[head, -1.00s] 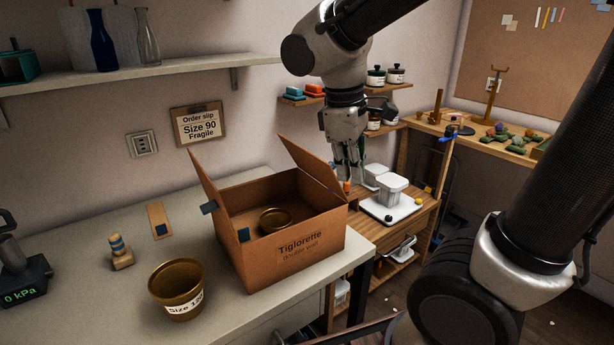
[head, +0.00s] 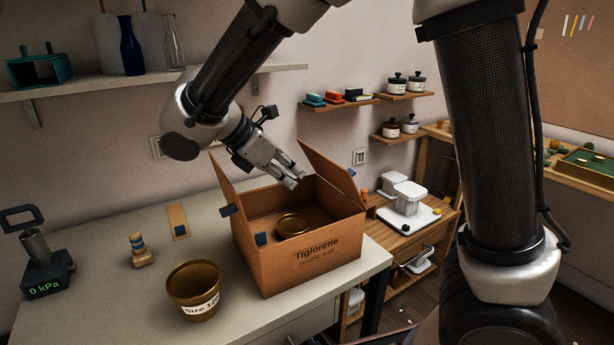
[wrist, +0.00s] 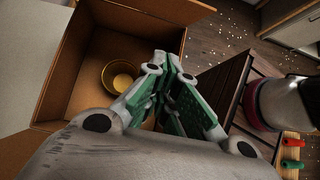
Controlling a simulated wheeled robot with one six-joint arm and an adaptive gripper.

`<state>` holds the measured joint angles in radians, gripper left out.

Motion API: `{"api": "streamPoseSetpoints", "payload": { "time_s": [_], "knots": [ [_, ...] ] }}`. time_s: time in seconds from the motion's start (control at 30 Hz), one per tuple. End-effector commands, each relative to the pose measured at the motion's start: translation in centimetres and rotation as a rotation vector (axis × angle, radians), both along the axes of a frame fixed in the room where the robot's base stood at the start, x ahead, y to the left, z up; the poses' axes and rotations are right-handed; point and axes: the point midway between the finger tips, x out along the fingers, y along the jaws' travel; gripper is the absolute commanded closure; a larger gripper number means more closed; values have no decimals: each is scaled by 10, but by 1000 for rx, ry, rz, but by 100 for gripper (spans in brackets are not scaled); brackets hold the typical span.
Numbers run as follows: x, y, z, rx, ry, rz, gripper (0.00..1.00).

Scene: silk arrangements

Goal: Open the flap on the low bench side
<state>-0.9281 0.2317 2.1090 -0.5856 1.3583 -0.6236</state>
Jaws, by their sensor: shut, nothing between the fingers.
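An open cardboard box (head: 305,262) marked "Tiglorette double wall" stands on the light table. Its flap on the low bench side (head: 335,168) stands up, leaning slightly inward over the opening. The opposite flap (head: 226,180) also stands up. My gripper (head: 297,178) is shut and empty above the back of the box, on the inner side of the bench-side flap. I cannot tell whether it touches the flap. In the wrist view my fingers (wrist: 172,90) cover part of the box's edge. A brass pot (head: 292,225) sits inside the box and shows in the wrist view (wrist: 119,76).
The low wooden bench (head: 400,237) is right of the box, with white containers on a scale (head: 408,212). A second brass pot (head: 194,290), a wooden stamp (head: 139,250) and a gauge device (head: 45,270) stand left on the table. A shelf (head: 150,83) hangs behind.

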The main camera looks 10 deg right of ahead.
Motion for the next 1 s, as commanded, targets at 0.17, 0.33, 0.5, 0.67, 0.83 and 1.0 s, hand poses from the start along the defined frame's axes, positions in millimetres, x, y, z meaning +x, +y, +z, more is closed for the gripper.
{"api": "streamPoseSetpoints", "payload": {
  "time_s": [0.17,0.33,0.5,0.67,0.83,1.0],
  "knots": [
    [6,-24,-26,-1,3,-4,100],
    [12,-49,-53,-1,2,-5,100],
    [19,-72,-56,5,-1,-7,100],
    [23,-86,-48,3,-1,-5,100],
    [25,-91,-44,3,-1,-4,100],
    [25,-91,-44,3,-1,-4,100]
  ]
}}
